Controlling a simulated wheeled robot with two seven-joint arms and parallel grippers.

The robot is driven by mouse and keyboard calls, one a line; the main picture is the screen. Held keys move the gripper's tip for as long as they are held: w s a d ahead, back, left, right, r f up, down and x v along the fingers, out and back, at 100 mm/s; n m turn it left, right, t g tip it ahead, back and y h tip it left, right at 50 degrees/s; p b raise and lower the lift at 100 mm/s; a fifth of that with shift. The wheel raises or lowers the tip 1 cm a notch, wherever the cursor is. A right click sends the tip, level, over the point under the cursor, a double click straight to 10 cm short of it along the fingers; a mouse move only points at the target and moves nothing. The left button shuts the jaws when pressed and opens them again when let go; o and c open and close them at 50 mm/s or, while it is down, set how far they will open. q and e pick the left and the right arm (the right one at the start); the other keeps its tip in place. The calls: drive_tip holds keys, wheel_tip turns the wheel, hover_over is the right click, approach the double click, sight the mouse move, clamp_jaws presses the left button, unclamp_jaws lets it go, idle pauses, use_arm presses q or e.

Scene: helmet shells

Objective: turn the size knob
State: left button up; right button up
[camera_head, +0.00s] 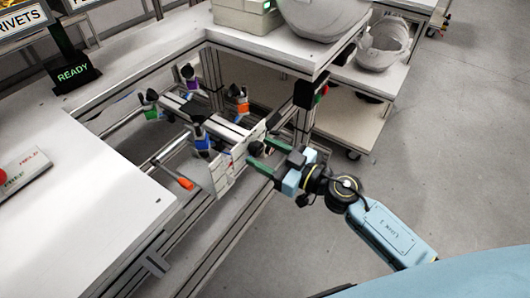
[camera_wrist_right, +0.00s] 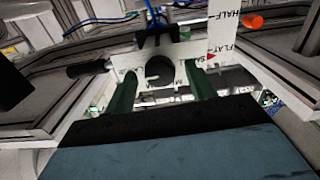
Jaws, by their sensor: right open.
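The size knob is a dark round knob (camera_wrist_right: 159,68) on a white plate (camera_wrist_right: 135,64) printed with small letters in the right wrist view. In the head view the knob (camera_head: 256,148) is a small dark shape at the end of the fixture. My right gripper (camera_head: 265,153) is open in front of it, its green fingers pointing at the plate. In the wrist view the right gripper (camera_wrist_right: 162,80) has one finger on each side of the knob, apart from it as far as I can see. My left gripper is not in view.
The fixture carries several clamps with coloured parts (camera_head: 201,141). An orange-tipped handle (camera_head: 186,183) sticks out beside it. White tables (camera_head: 80,225) flank the fixture on the left and behind. White helmet shells (camera_head: 383,45) stand at the back right. The floor on the right is clear.

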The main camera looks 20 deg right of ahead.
drive_tip(key=shift+w+a, duration=0.1)
drive_tip(key=shift+w, duration=0.05)
drive_tip(key=c, duration=1)
drive_tip(key=shift+o, duration=0.2)
